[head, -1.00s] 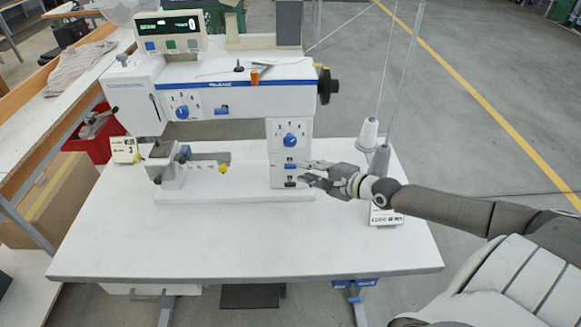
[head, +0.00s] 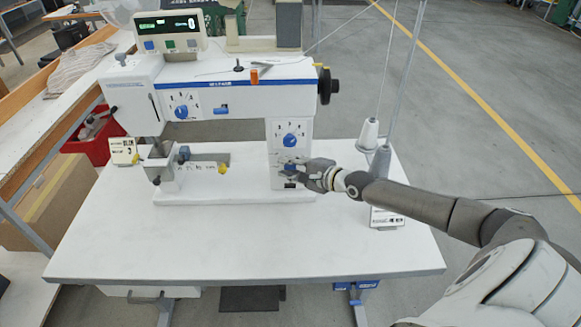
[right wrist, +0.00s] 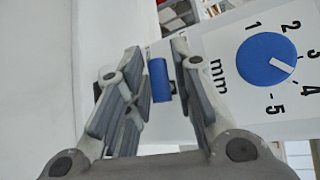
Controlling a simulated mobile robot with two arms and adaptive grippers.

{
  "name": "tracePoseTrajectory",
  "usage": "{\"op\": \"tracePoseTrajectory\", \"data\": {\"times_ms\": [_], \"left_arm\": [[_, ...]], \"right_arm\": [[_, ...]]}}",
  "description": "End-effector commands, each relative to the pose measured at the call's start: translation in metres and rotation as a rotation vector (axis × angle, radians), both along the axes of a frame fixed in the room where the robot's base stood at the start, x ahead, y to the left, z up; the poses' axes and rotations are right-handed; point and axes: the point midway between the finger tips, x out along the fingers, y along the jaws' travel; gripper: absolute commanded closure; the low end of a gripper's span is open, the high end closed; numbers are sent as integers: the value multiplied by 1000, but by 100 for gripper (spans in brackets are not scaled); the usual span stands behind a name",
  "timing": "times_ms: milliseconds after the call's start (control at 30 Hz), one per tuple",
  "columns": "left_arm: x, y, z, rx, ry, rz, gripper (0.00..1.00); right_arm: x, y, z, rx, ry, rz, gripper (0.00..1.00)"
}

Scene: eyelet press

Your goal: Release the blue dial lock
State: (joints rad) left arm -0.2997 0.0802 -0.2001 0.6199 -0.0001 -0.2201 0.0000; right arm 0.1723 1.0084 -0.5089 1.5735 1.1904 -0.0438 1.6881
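The blue dial (head: 290,140) is on the machine's right column, and it also shows at the right of the right wrist view (right wrist: 266,60). The blue lock beside the dial is a small upright blue bar in the right wrist view (right wrist: 159,80). In the head view my right gripper (head: 291,170) is at the column just below the dial and mostly hides the lock. In the right wrist view its open fingers (right wrist: 160,88) stand on either side of the lock, with a narrow gap at each side. My left gripper is not in view.
Thread cones (head: 368,134) stand right of the column. The white table's (head: 240,240) front half is clear.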

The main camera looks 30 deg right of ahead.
Motion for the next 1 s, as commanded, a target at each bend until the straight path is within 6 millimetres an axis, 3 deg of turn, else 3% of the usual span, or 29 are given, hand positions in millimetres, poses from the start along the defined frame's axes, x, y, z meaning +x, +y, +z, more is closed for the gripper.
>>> {"op": "tracePoseTrajectory", "data": {"times_ms": [133, 333, 1000], "left_arm": [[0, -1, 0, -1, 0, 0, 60], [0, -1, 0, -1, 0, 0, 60], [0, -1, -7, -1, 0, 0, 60]], "right_arm": [[0, 0, 0, 0, 0, 0, 77], [0, 0, 0, 1, 0, 0, 100], [-2, 1, -6, -26, -42, 1, 100]]}}
